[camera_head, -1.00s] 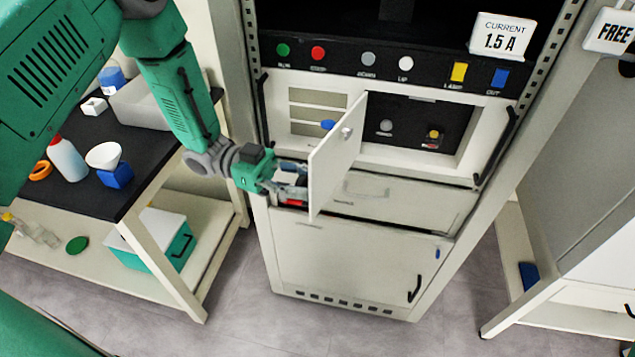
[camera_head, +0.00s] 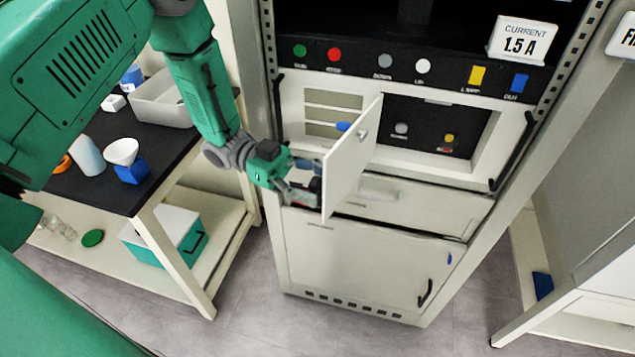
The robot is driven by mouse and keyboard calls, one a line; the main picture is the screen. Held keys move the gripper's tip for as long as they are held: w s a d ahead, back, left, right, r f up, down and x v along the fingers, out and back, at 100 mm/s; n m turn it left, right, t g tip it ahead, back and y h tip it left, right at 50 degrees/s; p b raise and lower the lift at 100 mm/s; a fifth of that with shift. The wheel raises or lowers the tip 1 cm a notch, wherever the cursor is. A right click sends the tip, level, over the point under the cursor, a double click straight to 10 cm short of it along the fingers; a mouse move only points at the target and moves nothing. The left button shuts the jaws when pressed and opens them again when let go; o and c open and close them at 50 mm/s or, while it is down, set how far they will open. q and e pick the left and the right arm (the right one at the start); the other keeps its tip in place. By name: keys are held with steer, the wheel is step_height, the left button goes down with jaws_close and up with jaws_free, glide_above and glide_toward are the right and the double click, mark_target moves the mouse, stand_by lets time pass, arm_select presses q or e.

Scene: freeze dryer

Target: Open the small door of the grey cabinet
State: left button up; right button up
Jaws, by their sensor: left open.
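The grey cabinet (camera_head: 345,262) stands in the middle of the head view. Its small door (camera_head: 348,170) is swung open, hinged on the left side of its opening, and sticks out toward me. A small knob sits near the door's free upper edge. Behind it a dark recess (camera_head: 425,117) with two knobs shows. My left gripper (camera_head: 312,188) is open and empty, just left of the door, on its hinge-side face. Its fingertips are partly hidden by the door, so I cannot tell whether they touch it. My right gripper is not in view.
A black-topped bench (camera_head: 115,178) stands on the left with a bottle (camera_head: 88,156), a funnel on a blue block (camera_head: 130,173) and a grey box. Black handles flank the cabinet panel. A grey unit (camera_head: 585,190) stands at the right. Floor in front is clear.

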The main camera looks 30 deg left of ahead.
arm_select(q)
steer(key=a, duration=1.2)
steer(key=shift+w, duration=0.4)
steer(key=shift+f, duration=0.15)
